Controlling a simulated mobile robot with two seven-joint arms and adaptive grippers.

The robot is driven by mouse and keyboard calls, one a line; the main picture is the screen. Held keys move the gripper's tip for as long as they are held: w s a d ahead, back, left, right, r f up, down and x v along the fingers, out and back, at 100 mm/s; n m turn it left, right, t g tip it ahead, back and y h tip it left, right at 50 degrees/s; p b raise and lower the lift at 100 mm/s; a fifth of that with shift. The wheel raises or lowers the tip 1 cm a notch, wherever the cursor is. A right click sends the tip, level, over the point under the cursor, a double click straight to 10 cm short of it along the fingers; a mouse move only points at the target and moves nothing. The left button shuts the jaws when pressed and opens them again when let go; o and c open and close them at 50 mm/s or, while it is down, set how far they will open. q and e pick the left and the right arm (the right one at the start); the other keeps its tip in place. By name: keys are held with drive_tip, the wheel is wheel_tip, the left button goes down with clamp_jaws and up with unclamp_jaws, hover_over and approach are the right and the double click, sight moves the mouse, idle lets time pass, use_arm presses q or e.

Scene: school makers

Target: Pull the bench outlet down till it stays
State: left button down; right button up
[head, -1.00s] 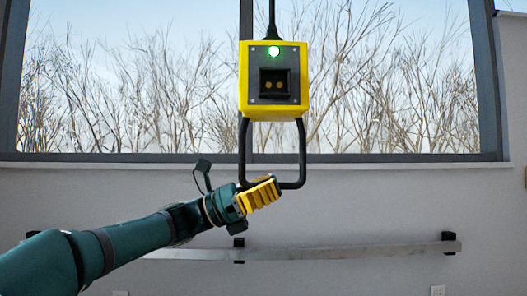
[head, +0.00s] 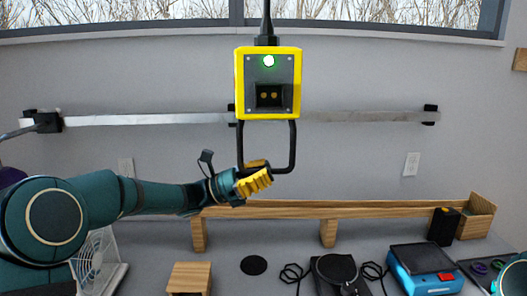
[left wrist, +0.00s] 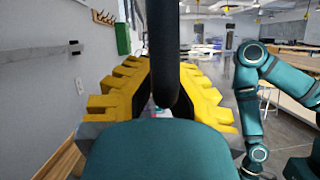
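The bench outlet (head: 285,62) is a yellow box with a dark front, a socket and a lit green light. It hangs from a black cable in the head view, with a black loop handle (head: 293,146) below it. My left gripper (head: 255,180) has its yellow fingers closed around the handle's lower left part. In the left wrist view the black handle bar (left wrist: 163,55) runs between the two yellow fingers (left wrist: 165,95). The exact finger contact is partly hidden. My right gripper is not in view; part of my right arm shows in the left wrist view.
Below is a bench with a wooden rack (head: 350,209), a wooden block (head: 189,277), a white fan (head: 97,262), a blue device (head: 425,270) and black cables. A metal rail (head: 370,116) runs along the wall behind the outlet. Air around the outlet is clear.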

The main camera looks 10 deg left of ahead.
use_arm(q)
wheel_tip(320, 180, down, 4)
drive_tip(key=shift+d+r+b, duration=0.1)
drive_tip(key=shift+r+b, duration=0.1)
drive_tip(key=shift+b, duration=0.15)
drive_tip(key=c, duration=1)
unclamp_jaws()
drive_tip(key=v, duration=1.2)
drive_tip(key=shift+s, duration=0.1)
